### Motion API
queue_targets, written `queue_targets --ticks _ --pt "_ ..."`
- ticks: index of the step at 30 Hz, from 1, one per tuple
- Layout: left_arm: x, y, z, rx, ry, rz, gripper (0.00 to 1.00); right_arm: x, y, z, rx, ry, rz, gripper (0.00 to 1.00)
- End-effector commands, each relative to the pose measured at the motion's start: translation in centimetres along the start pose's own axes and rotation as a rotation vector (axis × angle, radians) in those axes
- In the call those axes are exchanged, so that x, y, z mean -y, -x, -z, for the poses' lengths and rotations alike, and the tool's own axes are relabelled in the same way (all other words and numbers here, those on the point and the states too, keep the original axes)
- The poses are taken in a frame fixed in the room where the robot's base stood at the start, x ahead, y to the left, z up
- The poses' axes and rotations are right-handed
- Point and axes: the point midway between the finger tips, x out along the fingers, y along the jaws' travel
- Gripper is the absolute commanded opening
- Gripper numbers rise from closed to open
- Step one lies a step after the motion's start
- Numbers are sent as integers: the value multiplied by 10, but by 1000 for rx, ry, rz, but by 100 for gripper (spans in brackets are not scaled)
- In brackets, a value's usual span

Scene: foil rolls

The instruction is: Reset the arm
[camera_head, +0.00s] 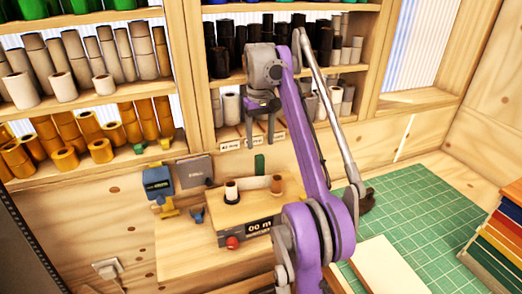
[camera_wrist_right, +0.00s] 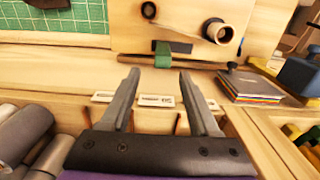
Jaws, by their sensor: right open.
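My right gripper (camera_head: 261,138) is in front of the lower shelf of the right-hand rack, its fingers pointing down. It is open and empty. In the right wrist view, its two grey fingers (camera_wrist_right: 157,82) stand well apart, with bare wood and small white labels (camera_wrist_right: 145,99) visible between and below them. My purple right arm rises from the bottom of the head view and bends over at the top, hiding part of the rack and bench behind it. My left gripper is not in view.
Racks hold orange rolls (camera_head: 62,155), grey-brown rolls (camera_head: 140,63) and dark rolls. The green mat (camera_head: 430,195) is mostly clear; coloured sheets (camera_head: 500,240) stand at right.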

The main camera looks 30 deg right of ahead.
Motion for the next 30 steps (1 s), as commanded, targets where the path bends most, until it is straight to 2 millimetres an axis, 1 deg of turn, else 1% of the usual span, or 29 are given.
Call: queue_targets --ticks 3,6,24,26,29,30 --pt "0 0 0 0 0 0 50 0 7 -1 3 0 -1 62" --pt "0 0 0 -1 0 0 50 0 10 -2 4 0 -1 62" --pt "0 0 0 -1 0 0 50 1 11 -2 2 1 -1 62" --pt "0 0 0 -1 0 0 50 4 12 -3 -4 5 -2 62" --pt "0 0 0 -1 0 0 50 16 13 -7 -30 19 -5 62" --pt "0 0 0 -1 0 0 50 22 13 -10 -47 27 -7 62"
